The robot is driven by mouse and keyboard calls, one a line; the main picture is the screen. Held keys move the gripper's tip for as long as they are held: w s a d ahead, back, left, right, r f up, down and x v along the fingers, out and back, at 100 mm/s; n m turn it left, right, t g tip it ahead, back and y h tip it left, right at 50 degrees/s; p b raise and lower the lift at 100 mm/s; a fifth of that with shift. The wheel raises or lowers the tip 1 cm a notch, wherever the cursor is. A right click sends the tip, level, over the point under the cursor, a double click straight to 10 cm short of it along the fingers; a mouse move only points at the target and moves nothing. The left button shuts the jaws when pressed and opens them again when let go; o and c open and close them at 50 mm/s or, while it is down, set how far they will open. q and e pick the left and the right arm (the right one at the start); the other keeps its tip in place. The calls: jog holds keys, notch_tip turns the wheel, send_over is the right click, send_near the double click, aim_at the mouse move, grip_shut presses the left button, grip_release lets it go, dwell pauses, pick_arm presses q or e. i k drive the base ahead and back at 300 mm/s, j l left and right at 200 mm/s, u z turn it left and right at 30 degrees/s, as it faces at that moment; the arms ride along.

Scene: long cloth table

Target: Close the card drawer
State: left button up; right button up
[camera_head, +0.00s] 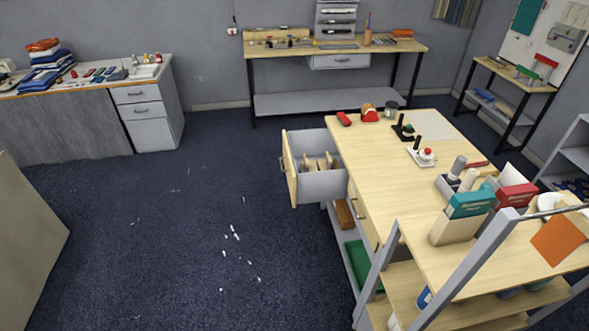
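An open drawer (289,168) sticks out to the left from the far end of the light wood worktable (400,180). Its front panel is light wood with a handle on the outer face, and its inside is pale grey. Several tan upright cards or dividers (320,164) stand inside it. A second wood-fronted drawer beside it, nearer to me, looks shut. Neither of my grippers shows in the head view.
The blue carpet (190,230) left of the table is open, with white scraps (235,235) on it. A grey metal frame (470,260) stands at the table's near end. A cabinet (150,115) and a workbench (340,50) line the back wall.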

aim_at(321, 184)
jog(key=i+j+z, duration=0.2)
jog(key=i+j, duration=0.7)
jog(key=i, duration=0.1)
